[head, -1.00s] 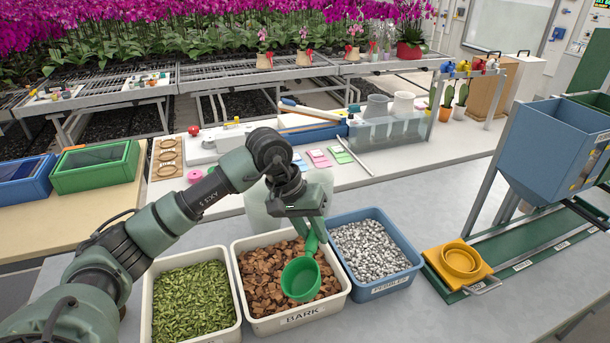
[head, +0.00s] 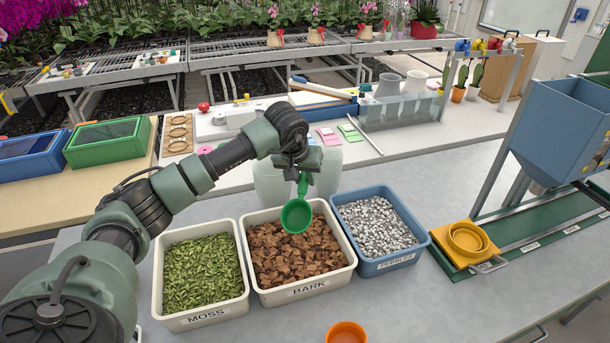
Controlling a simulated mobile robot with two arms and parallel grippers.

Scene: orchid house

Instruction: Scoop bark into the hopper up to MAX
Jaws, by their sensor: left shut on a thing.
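My left gripper (head: 303,172) is shut on the handle of a green scoop (head: 296,216). It holds the scoop above the far part of the bark bin (head: 309,291), a white bin labelled BARK. Brown bark chips (head: 286,260) fill much of the bin. The scoop's cup looks empty from here, though its depth is hard to judge. The blue hopper (head: 561,128) stands at the right on a frame over a green base. No MAX mark can be read. My right gripper does not show.
The moss bin (head: 205,318) is left of the bark and the blue pebbles bin (head: 388,264) is right of it. An orange cup (head: 346,333) is at the front edge.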

